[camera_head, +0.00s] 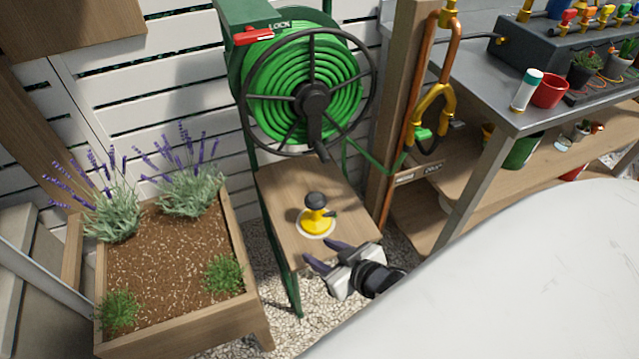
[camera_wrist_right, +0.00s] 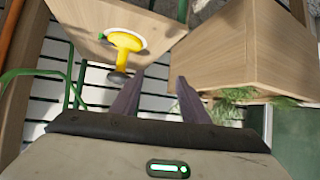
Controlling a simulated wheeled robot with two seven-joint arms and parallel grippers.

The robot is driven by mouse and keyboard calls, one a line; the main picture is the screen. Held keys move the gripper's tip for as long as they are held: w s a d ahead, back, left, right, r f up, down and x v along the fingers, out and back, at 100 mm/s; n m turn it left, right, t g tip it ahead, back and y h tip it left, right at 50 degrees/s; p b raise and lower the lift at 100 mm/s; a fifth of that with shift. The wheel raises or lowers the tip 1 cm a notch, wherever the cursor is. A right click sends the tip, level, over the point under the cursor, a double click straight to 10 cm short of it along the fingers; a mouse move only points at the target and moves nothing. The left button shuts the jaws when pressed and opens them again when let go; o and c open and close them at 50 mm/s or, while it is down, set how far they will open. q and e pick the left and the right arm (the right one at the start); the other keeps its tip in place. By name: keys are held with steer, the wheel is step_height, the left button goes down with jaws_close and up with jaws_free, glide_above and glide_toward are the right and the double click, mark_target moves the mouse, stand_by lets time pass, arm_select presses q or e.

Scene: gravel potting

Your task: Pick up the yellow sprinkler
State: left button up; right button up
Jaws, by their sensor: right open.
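The yellow sprinkler (camera_head: 316,217) with a dark top stands upright on a white round spot on the small wooden shelf (camera_head: 282,188) below the hose reel. My right gripper (camera_head: 326,256) is open and empty at the front edge of that shelf, apart from the sprinkler and nearer to me. In the right wrist view the sprinkler (camera_wrist_right: 124,42) appears upside down, beyond the two dark fingers (camera_wrist_right: 158,92) and a little to their left. My left gripper is not in view.
The green hose reel (camera_head: 305,90) with its dark wheel and crank hangs just above and behind the shelf. A wooden planter (camera_head: 180,318) with lavender is on the left. A post with copper pipe (camera_head: 420,80) and a metal workbench (camera_head: 508,115) are on the right.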

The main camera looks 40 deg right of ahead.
steer(key=m+t+h+b, duration=0.1)
steer(key=t+h+b, duration=0.1)
steer(key=b, duration=0.8)
glide_toward(318, 216)
steer(key=x, duration=0.4)
steer(key=shift+a+f, duration=0.15)
steer(key=shift+f, duration=0.15)
steer(key=shift+w+d, duration=0.25)
steer(key=shift+w, duration=0.1)
steer(key=shift+m, duration=0.3)
steer(key=b+x, duration=0.2)
steer(key=x, duration=0.3)
steer(key=shift+w+b, duration=0.35)
steer(key=shift+b, duration=0.05)
steer(key=b+x, duration=0.2)
steer(key=x, duration=0.1)
steer(key=shift+w+r, duration=0.1)
steer(key=shift+w, duration=0.7)
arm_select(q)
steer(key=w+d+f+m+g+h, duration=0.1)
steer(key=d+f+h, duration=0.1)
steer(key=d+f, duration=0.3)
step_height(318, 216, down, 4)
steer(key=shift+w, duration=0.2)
arm_select(e)
jaws_close()
